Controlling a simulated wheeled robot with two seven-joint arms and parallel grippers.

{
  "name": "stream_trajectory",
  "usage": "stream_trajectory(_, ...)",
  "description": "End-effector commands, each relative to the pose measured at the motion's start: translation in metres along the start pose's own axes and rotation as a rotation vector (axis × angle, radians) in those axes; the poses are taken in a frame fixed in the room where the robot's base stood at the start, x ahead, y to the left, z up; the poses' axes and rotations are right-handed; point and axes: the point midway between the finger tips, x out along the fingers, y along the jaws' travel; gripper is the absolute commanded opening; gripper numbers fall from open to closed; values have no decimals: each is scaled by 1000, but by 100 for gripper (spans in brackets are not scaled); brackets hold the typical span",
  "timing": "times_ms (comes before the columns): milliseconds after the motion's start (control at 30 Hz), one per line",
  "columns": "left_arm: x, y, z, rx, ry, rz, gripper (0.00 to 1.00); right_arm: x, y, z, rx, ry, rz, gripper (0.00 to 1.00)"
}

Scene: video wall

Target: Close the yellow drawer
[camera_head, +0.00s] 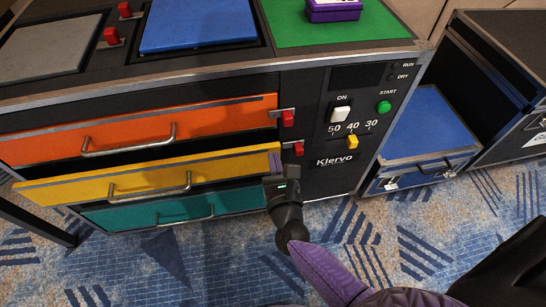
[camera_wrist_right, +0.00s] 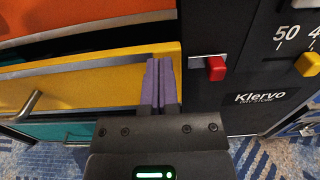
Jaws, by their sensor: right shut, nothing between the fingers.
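The yellow drawer (camera_head: 120,184) stands partly pulled out of the cabinet, between the orange drawer (camera_head: 200,123) above and the teal drawer (camera_head: 235,201) below. It has a silver bar handle (camera_head: 150,192). In the right wrist view the yellow drawer front (camera_wrist_right: 90,88) fills the left half. My right gripper (camera_head: 275,162) is shut and empty. Its purple fingers are at the right end of the yellow drawer's front; in the wrist view the fingertips (camera_wrist_right: 160,62) overlap that end. I cannot tell for certain whether they touch it. My left gripper is not in view.
Red latches (camera_head: 287,118) sit right of the drawers. The control panel has a white switch (camera_head: 340,114), a green button (camera_head: 384,107) and a yellow slider (camera_head: 353,141). A case with a blue-lined tray (camera_head: 425,135) stands at right. Patterned carpet (camera_head: 200,265) lies in front.

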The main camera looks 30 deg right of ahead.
Motion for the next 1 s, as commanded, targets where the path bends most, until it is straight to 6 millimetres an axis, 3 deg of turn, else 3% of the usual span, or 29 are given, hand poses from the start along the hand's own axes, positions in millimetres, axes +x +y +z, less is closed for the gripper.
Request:
stream_trajectory(133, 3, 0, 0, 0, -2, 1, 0, 10, 0, -1, 0, 1, 0, 0)
stream_trajectory(500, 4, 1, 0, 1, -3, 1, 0, 14, 0, -1, 0, 0, 0, 0)
stream_trajectory(800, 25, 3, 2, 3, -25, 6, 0, 60, 0, -3, -1, 1, -1, 0)
stream_trajectory(1000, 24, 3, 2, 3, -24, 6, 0, 66, 0, 2, -1, -3, 0, 0)
